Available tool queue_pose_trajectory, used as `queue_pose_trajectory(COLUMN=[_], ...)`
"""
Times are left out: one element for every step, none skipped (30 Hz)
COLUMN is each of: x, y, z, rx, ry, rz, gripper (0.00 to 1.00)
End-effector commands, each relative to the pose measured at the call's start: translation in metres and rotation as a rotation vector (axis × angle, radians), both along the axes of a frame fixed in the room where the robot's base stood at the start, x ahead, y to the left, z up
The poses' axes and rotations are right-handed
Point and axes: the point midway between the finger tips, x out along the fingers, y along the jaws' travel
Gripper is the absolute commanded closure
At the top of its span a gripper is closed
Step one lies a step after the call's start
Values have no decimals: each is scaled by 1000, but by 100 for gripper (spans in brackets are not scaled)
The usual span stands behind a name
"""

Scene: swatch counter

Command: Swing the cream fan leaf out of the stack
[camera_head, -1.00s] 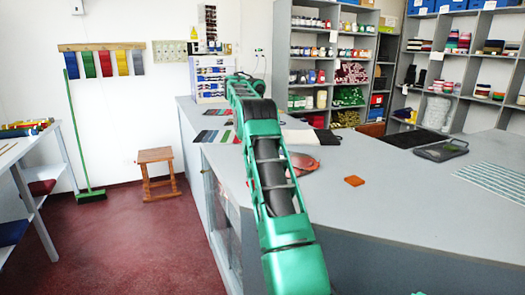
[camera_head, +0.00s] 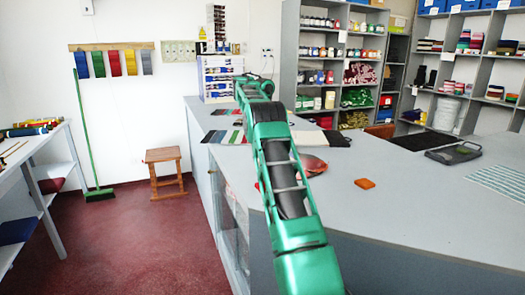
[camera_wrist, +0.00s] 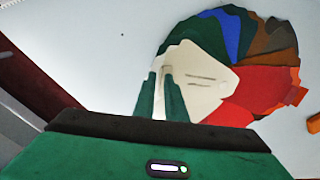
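The fan of swatch leaves lies spread on the pale counter in the wrist view, with dark green, blue (camera_wrist: 238,30), brown and red (camera_wrist: 262,88) leaves around the cream leaf (camera_wrist: 208,82). The cream leaf lies on top at the lower left, with short dark marks on it. My gripper (camera_wrist: 161,76) has its two green fingers over the left part of the cream leaf. A narrow pale gap shows between them; whether they pinch anything is unclear. In the head view only a red part of the fan (camera_head: 313,165) shows beside my arm, which hides my gripper.
An orange block (camera_head: 365,183) lies on the counter (camera_head: 400,215) right of the fan. A dark tray-like item (camera_head: 453,153) and a striped cloth (camera_head: 502,180) lie farther right. Flat colour samples lie at the back left. A wooden stool (camera_head: 165,157) stands on the floor at left.

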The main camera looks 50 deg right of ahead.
Motion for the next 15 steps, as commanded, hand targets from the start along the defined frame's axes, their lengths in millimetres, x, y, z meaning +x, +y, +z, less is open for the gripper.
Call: queue_pose_trajectory(x=[0,0,0,0,0,1,1,1,1,1,0,0,0,1,1], y=[0,0,0,0,0,0,0,0,0,0,0,-1,-1,-1,0], z=[0,0,1,2,3,6,8,11,16,20,25,32,38,44,52], rx=[0,0,0,-1,-1,0,-1,-2,-2,-3,-2,-3,-3,-4,-3], ry=[0,0,0,0,-1,-2,-3,-3,-4,-2,-2,-1,-3,-4,-2], rz=[1,1,1,1,1,2,1,0,2,1,1,0,1,0,3], gripper=[89,89,89,89,89,89,89,89,89,89,89,89,89,89,89])
